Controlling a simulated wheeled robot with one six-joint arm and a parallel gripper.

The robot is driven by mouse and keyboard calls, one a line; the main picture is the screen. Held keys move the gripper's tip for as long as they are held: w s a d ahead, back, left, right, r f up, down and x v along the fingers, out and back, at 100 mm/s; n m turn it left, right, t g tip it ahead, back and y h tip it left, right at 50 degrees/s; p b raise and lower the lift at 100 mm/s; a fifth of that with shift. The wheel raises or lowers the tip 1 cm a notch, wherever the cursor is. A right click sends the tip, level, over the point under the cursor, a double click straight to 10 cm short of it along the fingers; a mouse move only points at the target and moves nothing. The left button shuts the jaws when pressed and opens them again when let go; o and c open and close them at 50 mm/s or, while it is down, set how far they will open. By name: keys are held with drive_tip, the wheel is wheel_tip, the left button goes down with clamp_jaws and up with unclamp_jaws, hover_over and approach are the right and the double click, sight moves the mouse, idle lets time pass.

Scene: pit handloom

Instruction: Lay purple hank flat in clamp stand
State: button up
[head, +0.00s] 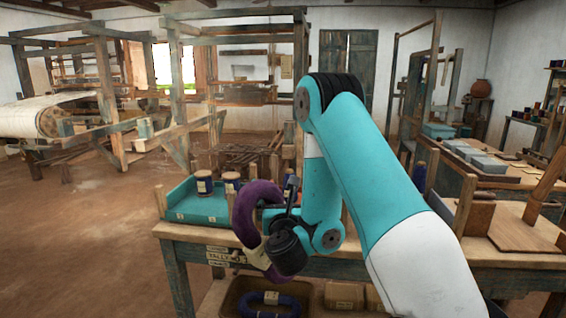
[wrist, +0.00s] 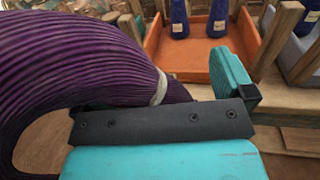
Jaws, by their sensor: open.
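The purple hank (head: 246,213) is a thick curved loop at my gripper, above the front left of the workbench in the head view. In the wrist view the hank (wrist: 85,60) fills the left side, with a pale tie (wrist: 160,88) around its narrower end. My gripper (wrist: 165,105) is open, with its teal right finger apart from the hank. The left finger is hidden behind the hank. I cannot tell whether the hank rests on anything, because the hank and my arm cover what lies behind them. I cannot make out the clamp stand clearly.
A teal tray (head: 180,212) with blue spools stands at the bench's left end. An orange tray (wrist: 202,62) with blue cones shows in the wrist view. A blue hank (head: 268,301) lies in a crate below the bench. Wooden boards (head: 520,232) occupy the right end.

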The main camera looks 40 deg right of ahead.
wheel_tip(320, 180, up, 11)
drive_tip(key=p, duration=0.4)
drive_tip(key=shift+p, duration=0.35)
drive_tip(key=shift+r+p, duration=0.75)
drive_tip(key=shift+c, duration=0.5)
